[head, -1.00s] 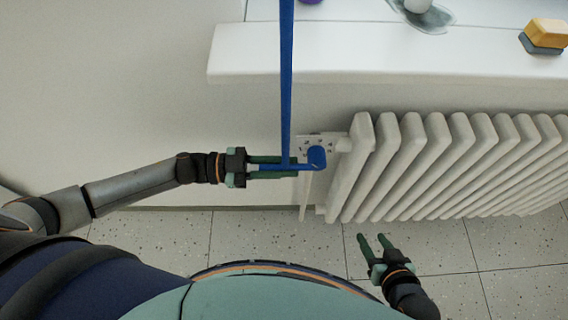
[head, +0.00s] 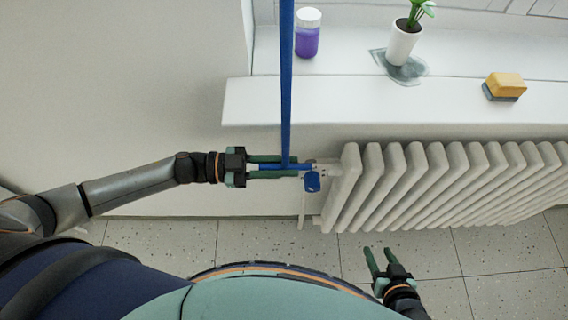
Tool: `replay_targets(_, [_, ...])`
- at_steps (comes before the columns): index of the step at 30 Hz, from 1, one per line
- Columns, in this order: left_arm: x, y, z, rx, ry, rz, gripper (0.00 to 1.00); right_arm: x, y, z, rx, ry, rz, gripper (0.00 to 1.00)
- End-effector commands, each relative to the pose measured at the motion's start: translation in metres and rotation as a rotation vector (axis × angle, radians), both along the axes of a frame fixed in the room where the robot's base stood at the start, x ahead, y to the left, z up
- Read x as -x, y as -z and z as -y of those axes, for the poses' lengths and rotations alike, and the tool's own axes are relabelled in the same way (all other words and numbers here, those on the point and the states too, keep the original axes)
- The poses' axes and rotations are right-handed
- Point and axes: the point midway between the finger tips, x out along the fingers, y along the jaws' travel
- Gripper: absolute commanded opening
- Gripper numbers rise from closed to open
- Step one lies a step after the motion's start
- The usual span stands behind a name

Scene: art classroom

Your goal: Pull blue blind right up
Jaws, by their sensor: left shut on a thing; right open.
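A blue rod (head: 286,85) hangs straight down from the top edge of the head view, in front of the wall and sill. At its lower end is a blue crank with a short bar and a knob (head: 312,182). My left gripper (head: 290,166) is shut on the blue crank bar, fingers pointing right, left of the radiator. My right gripper (head: 372,256) is open and empty, low over the floor in front of the radiator. The blind itself is out of view above.
A white radiator (head: 435,185) stands right of the crank, under the windowsill (head: 245,103). On the sill are a purple jar (head: 307,38), a potted plant (head: 402,46) and a yellow sponge (head: 505,84). The tiled floor (head: 150,240) in front is clear.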

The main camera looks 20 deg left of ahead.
Motion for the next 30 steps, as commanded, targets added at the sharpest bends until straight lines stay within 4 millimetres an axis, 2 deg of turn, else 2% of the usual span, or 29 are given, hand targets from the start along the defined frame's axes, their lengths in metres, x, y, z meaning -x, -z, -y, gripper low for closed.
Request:
replay_targets(1, [0.0028,-0.0078,0.0014,0.004,0.009,0.002,0.0,-0.0001,-0.0068,0.0,-0.001,0.001,0.001,0.5])
replay_targets(4, [0.0028,-0.0108,0.0014,0.004,0.009,0.002,0.0,-0.0001,-0.0098,-0.0001,0.0,0.0,0.0,0.5])
replay_targets(17, [0.0027,-0.0112,0.0015,0.004,0.009,0.002,0.0,-0.0001,-0.0102,-0.0004,-0.001,-0.001,0.0,0.5])
replay_targets(18, [0.0026,-0.0111,0.0015,0.004,0.009,0.002,0.25,-0.0001,-0.0102,-0.0004,-0.001,-0.001,0.0,0.5])
replay_targets(24, [0.0016,-0.0108,0.001,0.002,0.005,0.001,0.48,-0.0002,-0.0102,-0.0005,-0.001,-0.001,0.0,0.5])
replay_targets(30, [0.0007,-0.0106,0.0006,0.002,0.002,0.0,0.5,-0.0001,-0.0103,-0.0005,-0.001,0.0,0.0,0.5])
